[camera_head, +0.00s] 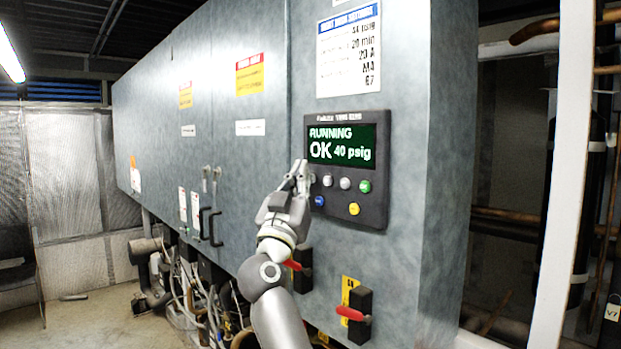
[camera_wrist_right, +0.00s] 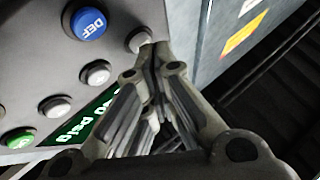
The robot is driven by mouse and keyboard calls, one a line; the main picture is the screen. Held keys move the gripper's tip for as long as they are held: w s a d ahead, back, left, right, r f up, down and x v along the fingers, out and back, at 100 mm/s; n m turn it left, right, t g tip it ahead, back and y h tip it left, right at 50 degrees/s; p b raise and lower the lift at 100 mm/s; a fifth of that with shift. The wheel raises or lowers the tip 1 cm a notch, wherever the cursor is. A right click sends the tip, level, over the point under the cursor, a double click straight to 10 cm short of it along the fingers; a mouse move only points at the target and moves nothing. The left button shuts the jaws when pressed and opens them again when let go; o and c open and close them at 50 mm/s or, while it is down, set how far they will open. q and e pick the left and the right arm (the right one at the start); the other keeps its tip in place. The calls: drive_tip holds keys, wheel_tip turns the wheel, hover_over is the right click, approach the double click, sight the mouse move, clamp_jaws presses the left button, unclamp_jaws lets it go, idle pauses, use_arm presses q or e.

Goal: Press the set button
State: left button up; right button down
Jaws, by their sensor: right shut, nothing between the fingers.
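The control panel (camera_head: 347,223) is a dark box on the grey cabinet, with a screen (camera_head: 341,147) reading "RUNNING OK 40 psig". Below the screen are a row of grey buttons (camera_head: 345,183), a green button (camera_head: 365,186), a blue button (camera_head: 319,201) and a yellow button (camera_head: 354,209). I cannot read which one is the set button. The blue button reads "DEF" in the right wrist view (camera_wrist_right: 88,23). My right gripper (camera_head: 300,168) is shut and empty, its tips at the panel's left edge beside the leftmost grey button (camera_wrist_right: 138,40). I cannot tell whether they touch it. My left gripper is out of view.
Red-handled switches (camera_head: 352,314) stick out from the cabinet below the panel. Black door handles (camera_head: 211,228) are to the left. A white post (camera_head: 566,180) stands at the right. Pipes and cables (camera_head: 200,300) run under the cabinet.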

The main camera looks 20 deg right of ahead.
drive_tip(key=shift+d+p, duration=0.25)
drive_tip(key=shift+p, duration=0.15)
idle(0.6)
drive_tip(key=shift+s+a+p, duration=0.25)
drive_tip(key=shift+a+p, duration=0.4)
drive_tip(key=shift+a, duration=0.1)
drive_tip(key=a, duration=0.1)
drive_tip(key=s+a+p, duration=0.1)
drive_tip(key=a, duration=0.1)
drive_tip(key=a+p, duration=0.1)
drive_tip(key=shift+s+a, duration=0.3)
drive_tip(key=shift+a, duration=0.05)
